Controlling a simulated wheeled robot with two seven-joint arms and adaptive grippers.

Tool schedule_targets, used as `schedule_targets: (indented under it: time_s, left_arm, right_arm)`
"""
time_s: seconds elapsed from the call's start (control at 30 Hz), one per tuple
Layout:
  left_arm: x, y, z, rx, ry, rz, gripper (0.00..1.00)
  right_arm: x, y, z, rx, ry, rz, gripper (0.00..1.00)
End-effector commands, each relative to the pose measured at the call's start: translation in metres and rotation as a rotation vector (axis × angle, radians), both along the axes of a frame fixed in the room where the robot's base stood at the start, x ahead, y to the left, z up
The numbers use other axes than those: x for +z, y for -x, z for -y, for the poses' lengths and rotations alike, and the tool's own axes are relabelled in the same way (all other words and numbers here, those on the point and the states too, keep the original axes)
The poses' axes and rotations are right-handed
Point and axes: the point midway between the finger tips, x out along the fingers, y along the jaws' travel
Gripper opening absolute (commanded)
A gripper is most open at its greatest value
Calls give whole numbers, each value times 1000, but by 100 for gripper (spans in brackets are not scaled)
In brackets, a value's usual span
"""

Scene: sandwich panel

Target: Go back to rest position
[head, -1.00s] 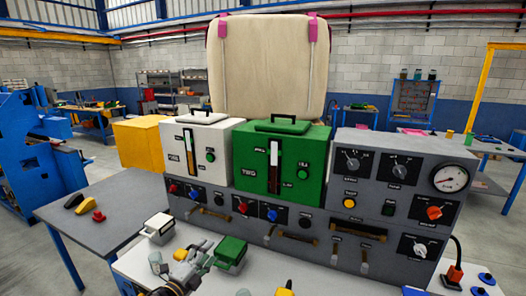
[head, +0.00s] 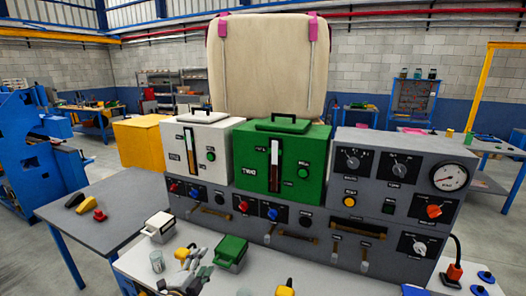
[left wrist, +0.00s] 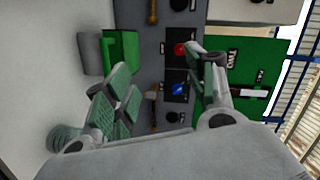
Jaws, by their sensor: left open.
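My left gripper (head: 198,274) shows low in the head view, above the white tabletop (head: 130,262). Its fingers are spread and nothing is seen between them. In the left wrist view the open gripper (left wrist: 165,98) has its padded fingers apart, with the panel's knobs behind the gap. A small green box with a handle (head: 231,251) is just right of the gripper, and a small white box (head: 158,226) is behind it to the left. My right gripper is not in view.
The grey control panel (head: 400,225) stands behind, carrying a white unit (head: 222,150) and a green unit (head: 315,155). A glass jar (head: 157,262) and a yellow-topped item (head: 181,254) are close to the left gripper. A grey side table (head: 125,205) is at left.

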Motion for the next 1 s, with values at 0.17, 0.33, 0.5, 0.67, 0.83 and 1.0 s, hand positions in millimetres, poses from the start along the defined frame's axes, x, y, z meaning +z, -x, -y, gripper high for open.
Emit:
schedule_targets:
  time_s: [0.17,0.33,0.5,0.67,0.83,1.0]
  left_arm:
    - [-15,21,-5,107,124,-128,56]
    - [-30,45,-11,215,243,-259,56]
    - [-45,74,-16,323,354,-391,56]
    - [-58,106,-20,427,453,-519,56]
    - [-70,143,-21,537,552,-655,56]
    - [-79,184,-21,649,641,-792,56]
  right_arm:
    - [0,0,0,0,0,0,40]
    - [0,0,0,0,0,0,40]
    - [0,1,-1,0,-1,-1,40]
    - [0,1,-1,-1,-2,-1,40]
    - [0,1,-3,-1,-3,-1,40]
    - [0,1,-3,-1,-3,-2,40]
